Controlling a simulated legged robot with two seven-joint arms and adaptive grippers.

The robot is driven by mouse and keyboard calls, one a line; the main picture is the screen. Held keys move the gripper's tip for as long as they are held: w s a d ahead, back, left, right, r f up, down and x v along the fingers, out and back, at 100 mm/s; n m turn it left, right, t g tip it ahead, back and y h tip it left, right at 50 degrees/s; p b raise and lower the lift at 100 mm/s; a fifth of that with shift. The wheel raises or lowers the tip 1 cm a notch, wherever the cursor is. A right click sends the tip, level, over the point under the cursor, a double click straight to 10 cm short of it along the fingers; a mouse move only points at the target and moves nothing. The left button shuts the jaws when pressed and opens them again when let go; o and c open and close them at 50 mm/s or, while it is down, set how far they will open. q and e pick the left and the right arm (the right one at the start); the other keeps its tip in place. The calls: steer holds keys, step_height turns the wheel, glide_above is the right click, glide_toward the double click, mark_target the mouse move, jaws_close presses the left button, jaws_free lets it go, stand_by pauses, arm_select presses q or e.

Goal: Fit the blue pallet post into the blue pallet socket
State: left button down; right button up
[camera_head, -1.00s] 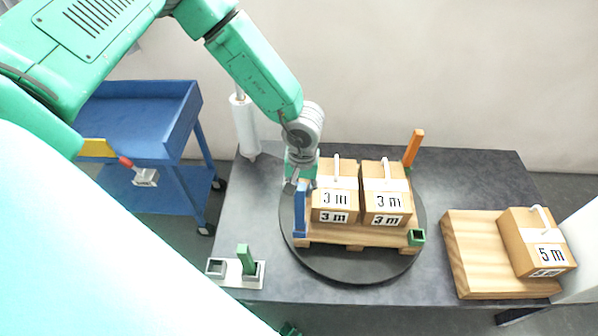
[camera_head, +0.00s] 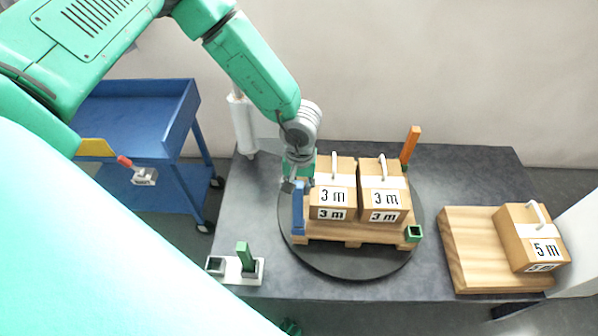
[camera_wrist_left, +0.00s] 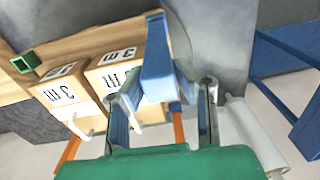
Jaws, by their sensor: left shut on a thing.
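The blue post (camera_head: 298,212) stands upright at the front left corner of the wooden pallet (camera_head: 350,236). My left gripper (camera_head: 294,186) is shut on its upper part, with the wrist above and behind it. In the left wrist view the blue post (camera_wrist_left: 157,62) lies between the two fingers (camera_wrist_left: 163,105). The blue socket cannot be made out; the post and the pallet corner cover that spot, so I cannot tell whether the post's foot is inside it. My right gripper is not in view.
Two boxes marked 3 m (camera_head: 334,197) fill the pallet on a dark turntable (camera_head: 345,270). An orange post (camera_head: 410,145) stands at the back right corner, a green socket (camera_head: 413,234) at the front right. A green post (camera_head: 245,256) stands in a holder at front left.

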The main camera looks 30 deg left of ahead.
arm_select(q)
steer(key=shift+p, duration=0.35)
stand_by(0.4)
steer(key=shift+f+b, duration=1.25)
steer(key=shift+f, duration=1)
steer(key=c, duration=1.2)
jaws_free()
steer(key=shift+r, duration=0.4)
step_height(320, 180, up, 11)
steer(key=shift+w+d, duration=0.15)
